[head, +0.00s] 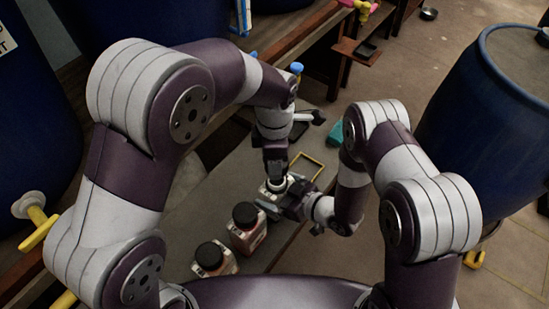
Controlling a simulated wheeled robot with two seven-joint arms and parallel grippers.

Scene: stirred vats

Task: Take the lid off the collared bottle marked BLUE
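Two bottles with black lids and reddish-brown contents stand on the bench: one nearer the middle (248,229) and one lower left (214,259). Any marking on them is too small to read, so I cannot tell which is BLUE. My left gripper (275,172) points down at the bench just beyond these bottles. My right gripper (277,203) reaches in from the right, directly below it. A small pale thing (272,187) shows between the two grippers, perhaps part of another bottle, mostly hidden. The fingers of both grippers are too hidden to show their opening.
A yellow-edged frame (306,166) and a teal object (335,134) lie beyond the grippers. A large blue vat (488,110) stands at the right, and others at the left. A blue knob (296,68) shows at the back. The bench (192,222) is bare left of the bottles.

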